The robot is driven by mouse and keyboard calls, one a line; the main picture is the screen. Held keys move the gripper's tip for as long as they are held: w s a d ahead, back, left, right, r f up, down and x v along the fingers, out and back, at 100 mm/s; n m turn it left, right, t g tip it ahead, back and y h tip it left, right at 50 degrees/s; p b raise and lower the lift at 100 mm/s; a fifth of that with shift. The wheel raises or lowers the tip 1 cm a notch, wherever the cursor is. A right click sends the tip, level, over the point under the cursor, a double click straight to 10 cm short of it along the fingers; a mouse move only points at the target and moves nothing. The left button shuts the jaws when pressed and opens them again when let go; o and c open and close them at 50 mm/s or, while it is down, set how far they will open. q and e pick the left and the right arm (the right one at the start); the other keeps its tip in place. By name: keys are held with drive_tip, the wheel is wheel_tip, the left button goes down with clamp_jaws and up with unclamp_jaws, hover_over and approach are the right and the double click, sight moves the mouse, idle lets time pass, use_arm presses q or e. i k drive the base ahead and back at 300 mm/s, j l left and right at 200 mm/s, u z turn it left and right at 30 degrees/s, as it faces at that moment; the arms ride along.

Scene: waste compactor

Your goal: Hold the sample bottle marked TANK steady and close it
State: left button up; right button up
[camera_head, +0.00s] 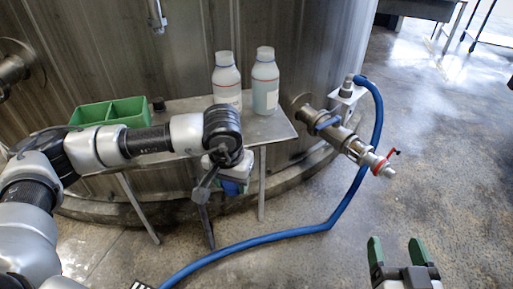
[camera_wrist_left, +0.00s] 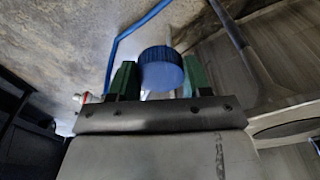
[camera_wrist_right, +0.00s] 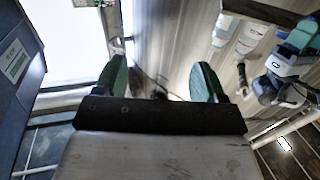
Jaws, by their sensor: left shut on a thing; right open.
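My left gripper (camera_head: 232,178) is in front of the shelf edge. It is shut on a blue-capped object (camera_wrist_left: 161,68), which sits between the green fingers in the left wrist view. A pale part shows below the ribbed blue cap; most of the body is hidden, and no TANK marking can be read. My right gripper (camera_head: 402,250) is open and empty at the lower right of the head view, well apart from the left one. Its green fingers are also spread in the right wrist view (camera_wrist_right: 160,82).
Two white-capped bottles, one whitish (camera_head: 227,82) and one pale blue (camera_head: 265,84), stand on the metal shelf (camera_head: 277,130). A green two-compartment tray (camera_head: 110,112) is at left. A valve with a red handle (camera_head: 380,164) and a blue hose (camera_head: 250,238) lie right of the shelf.

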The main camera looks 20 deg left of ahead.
sight(265, 72)
drive_tip(key=i+l+u, duration=0.15)
drive_tip(key=l+u, duration=0.25)
drive_tip(key=i+l+u, duration=0.1)
drive_tip(key=l+u, duration=0.65)
drive_tip(key=l, duration=0.1)
